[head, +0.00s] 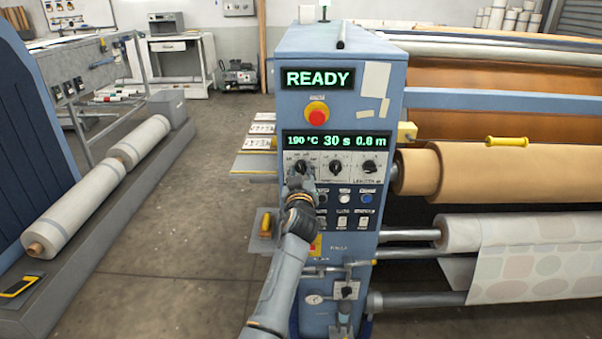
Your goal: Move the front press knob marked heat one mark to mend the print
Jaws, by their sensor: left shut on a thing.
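The blue press cabinet (290,60) stands in the middle of the head view. Its upper display (318,78) reads READY, and the lower display (335,142) reads 190 °C, 30 s and 0.8 m. Under that are three black knobs; the left one (301,167) sits below the temperature reading. My left gripper (301,180) is at this left knob, shut on it, and covers its lower part. The middle knob (336,168) and right knob (370,167) are uncovered. The small knob labels are too small to read. My right gripper does not show.
A red emergency button (317,113) sits between the displays. Several small buttons, among them a blue one (367,198), lie below the knobs. Rollers with brown paper (500,170) and patterned print (540,255) extend right. Wrapped rolls (95,195) lie at left; the floor between is clear.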

